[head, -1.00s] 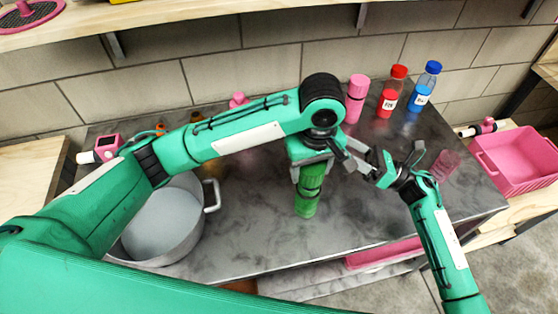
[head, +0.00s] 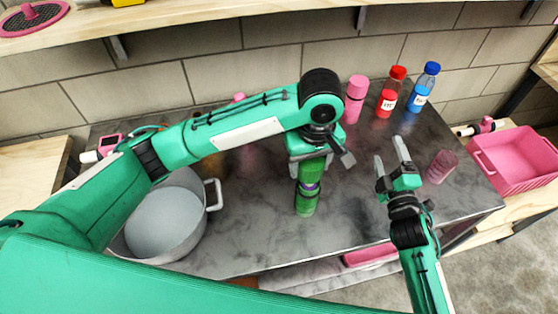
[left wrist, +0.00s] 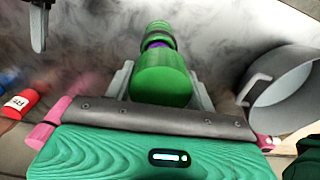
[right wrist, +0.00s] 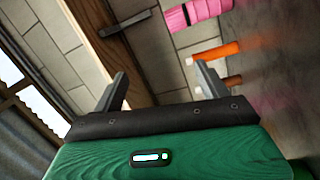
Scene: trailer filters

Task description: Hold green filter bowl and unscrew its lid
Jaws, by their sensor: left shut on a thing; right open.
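The green filter bowl (head: 307,203) is upright over the grey counter, a purple band (head: 308,187) showing between its two green parts. My left gripper (head: 308,165) is shut on its upper green part. In the left wrist view the near green part (left wrist: 161,82) sits between the fingers, with the purple band (left wrist: 157,44) and the other green part (left wrist: 160,28) beyond. Which part is the lid, I cannot tell. My right gripper (head: 391,155) is open and empty, right of the bowl and apart from it.
A grey pot (head: 207,228) stands left of the bowl. A pink bottle (head: 355,98), a red bottle (head: 388,101) and a blue bottle (head: 421,91) stand behind. A translucent pink cup (head: 441,166) is right of my right gripper. A pink crate (head: 515,160) stands further right.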

